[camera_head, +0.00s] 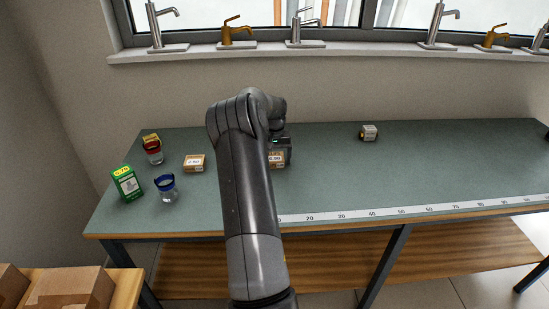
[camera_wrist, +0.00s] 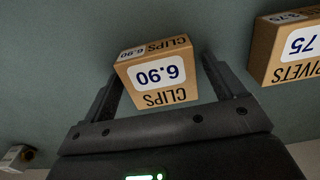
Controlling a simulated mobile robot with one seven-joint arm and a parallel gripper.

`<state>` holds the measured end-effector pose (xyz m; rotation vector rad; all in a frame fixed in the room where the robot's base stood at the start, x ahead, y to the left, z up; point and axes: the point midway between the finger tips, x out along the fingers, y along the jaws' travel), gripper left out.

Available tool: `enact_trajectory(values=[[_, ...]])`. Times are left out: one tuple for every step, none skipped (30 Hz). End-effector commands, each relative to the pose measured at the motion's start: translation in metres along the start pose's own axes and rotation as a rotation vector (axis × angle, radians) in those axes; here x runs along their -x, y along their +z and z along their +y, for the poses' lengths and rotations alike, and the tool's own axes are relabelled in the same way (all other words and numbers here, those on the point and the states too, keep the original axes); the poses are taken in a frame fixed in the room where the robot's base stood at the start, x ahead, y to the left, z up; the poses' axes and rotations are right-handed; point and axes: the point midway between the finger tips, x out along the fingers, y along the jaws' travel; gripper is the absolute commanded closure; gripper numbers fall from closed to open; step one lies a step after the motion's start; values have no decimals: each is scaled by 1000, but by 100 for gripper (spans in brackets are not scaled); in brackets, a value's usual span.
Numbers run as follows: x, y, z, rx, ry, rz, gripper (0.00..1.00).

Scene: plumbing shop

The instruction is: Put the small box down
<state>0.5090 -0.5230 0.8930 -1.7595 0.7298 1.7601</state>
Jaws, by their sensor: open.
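A small cardboard box marked CLIPS 6.90 (camera_wrist: 156,72) sits between the two fingers of my gripper (camera_wrist: 160,88) in the wrist view. The fingers are open, one on each side of the box. The box also shows in the head view (camera_head: 277,160), partly hidden by my gripper (camera_head: 281,147) and arm. It appears to rest on the green-grey tabletop (camera_head: 325,165); its underside is hidden.
A RIVETS box (camera_wrist: 288,48) stands apart to the right in the wrist view. A small white-and-yellow item (camera_head: 368,133) lies right; much tabletop there is clear.

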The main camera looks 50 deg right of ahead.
Motion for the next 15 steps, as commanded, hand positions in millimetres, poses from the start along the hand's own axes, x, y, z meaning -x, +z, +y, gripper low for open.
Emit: enact_trajectory(values=[[0, 0, 0, 0, 0, 0, 13], [0, 0, 0, 0, 0, 0, 13], [1, 0, 0, 0, 0, 0, 13], [2, 0, 0, 0, 0, 1, 13], [4, 0, 0, 0, 0, 1, 13], [8, 0, 0, 0, 0, 2, 13], [11, 0, 0, 0, 0, 3, 13], [16, 0, 0, 0, -1, 3, 13], [22, 0, 0, -1, -1, 4, 13], [28, -1, 0, -1, -1, 4, 13], [34, -1, 0, -1, -1, 4, 13], [44, -1, 0, 0, 0, 5, 13], [50, -1, 0, 0, 0, 6, 13], [57, 0, 0, 0, -1, 4, 13], [66, -1, 0, 0, -1, 5, 13]])
